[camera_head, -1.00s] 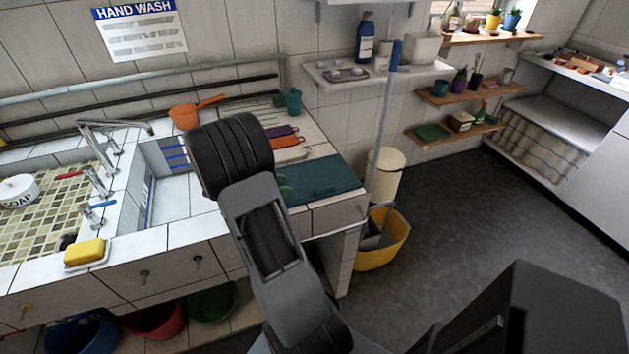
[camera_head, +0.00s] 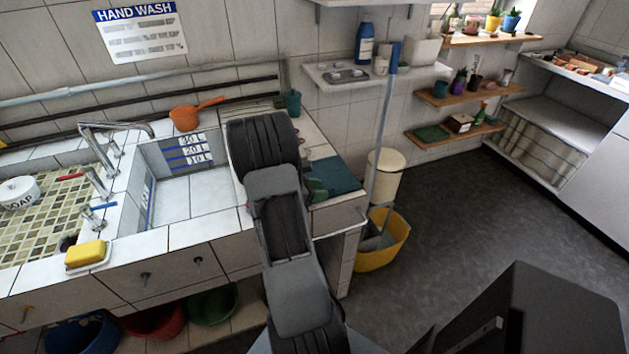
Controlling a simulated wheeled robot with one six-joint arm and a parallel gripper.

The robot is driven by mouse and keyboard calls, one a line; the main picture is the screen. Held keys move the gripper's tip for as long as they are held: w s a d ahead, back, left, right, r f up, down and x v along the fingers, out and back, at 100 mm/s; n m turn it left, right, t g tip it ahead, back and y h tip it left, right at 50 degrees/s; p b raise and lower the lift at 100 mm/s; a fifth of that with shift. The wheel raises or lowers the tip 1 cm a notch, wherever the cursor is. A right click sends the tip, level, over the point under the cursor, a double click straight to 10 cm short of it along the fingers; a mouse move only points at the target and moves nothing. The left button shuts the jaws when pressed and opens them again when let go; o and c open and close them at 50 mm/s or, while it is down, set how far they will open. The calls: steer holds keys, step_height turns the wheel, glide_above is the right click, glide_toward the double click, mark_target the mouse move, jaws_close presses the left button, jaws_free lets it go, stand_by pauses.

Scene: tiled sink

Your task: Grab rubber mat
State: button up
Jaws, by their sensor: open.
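A flat teal mat (camera_head: 338,174), which looks like the rubber mat, lies on the tiled counter right of the sink, near its right end. My arm covers its left part. A small green item (camera_head: 317,190) shows at its front left edge; I cannot tell what it is. My arm rises from the bottom centre and reaches over the counter. My gripper is hidden behind the arm's links, so its place relative to the mat cannot be seen.
The white tiled basin (camera_head: 188,195) is left of my arm. An orange scoop (camera_head: 190,115) lies behind it. A blue-handled mop (camera_head: 384,130) stands in a yellow bucket (camera_head: 383,245) beside the counter's right end.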

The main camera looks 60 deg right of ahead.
steer(key=shift+s+d+f, duration=0.15)
steer(key=shift+d, duration=0.1)
jaws_close()
stand_by(0.4)
